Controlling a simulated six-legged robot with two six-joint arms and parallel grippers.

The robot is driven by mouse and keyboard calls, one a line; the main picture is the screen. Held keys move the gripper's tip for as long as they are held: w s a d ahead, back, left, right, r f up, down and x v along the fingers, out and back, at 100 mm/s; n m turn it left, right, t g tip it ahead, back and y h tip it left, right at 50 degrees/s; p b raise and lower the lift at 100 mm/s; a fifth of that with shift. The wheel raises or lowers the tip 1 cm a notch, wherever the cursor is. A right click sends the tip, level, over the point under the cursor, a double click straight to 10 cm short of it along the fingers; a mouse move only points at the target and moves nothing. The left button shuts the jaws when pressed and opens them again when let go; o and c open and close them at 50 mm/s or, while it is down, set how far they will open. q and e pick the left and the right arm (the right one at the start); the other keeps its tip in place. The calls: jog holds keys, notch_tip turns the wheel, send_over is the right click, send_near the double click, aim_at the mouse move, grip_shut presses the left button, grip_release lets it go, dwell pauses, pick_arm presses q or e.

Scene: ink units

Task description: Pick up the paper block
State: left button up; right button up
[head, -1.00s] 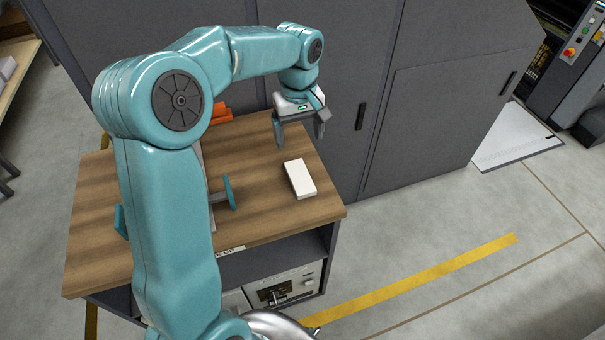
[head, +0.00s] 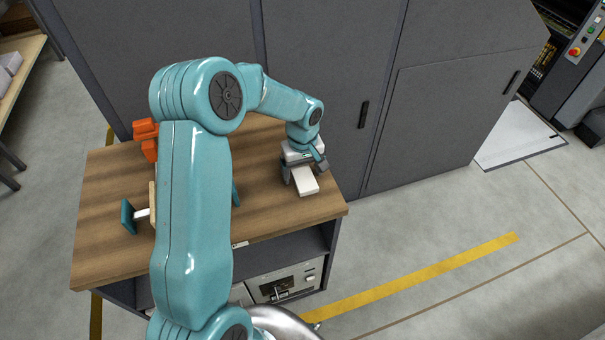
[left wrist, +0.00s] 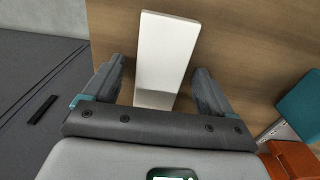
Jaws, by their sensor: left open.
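The paper block (head: 305,182) is a white, flat, oblong block lying on the wooden tabletop (head: 268,210) near its right edge. In the left wrist view the block (left wrist: 163,55) runs away from the gripper, its near end between the two fingers. My left gripper (head: 303,174) is right over the block's far end in the head view. In the left wrist view its fingers (left wrist: 160,85) are open, one on each side of the block, with gaps to it. The gripper hides the block's far end in the head view. My right gripper is not in view.
A teal-ended tool (head: 130,217) and orange pieces (head: 147,140) are on the table's left side. A tall grey cabinet (head: 330,75) stands close behind the table. The table's front right is clear. A shelf with a device (head: 285,283) is below.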

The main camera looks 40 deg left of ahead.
pick_arm(q)
jog(key=c, duration=1.2)
jog(key=shift+r, duration=0.15)
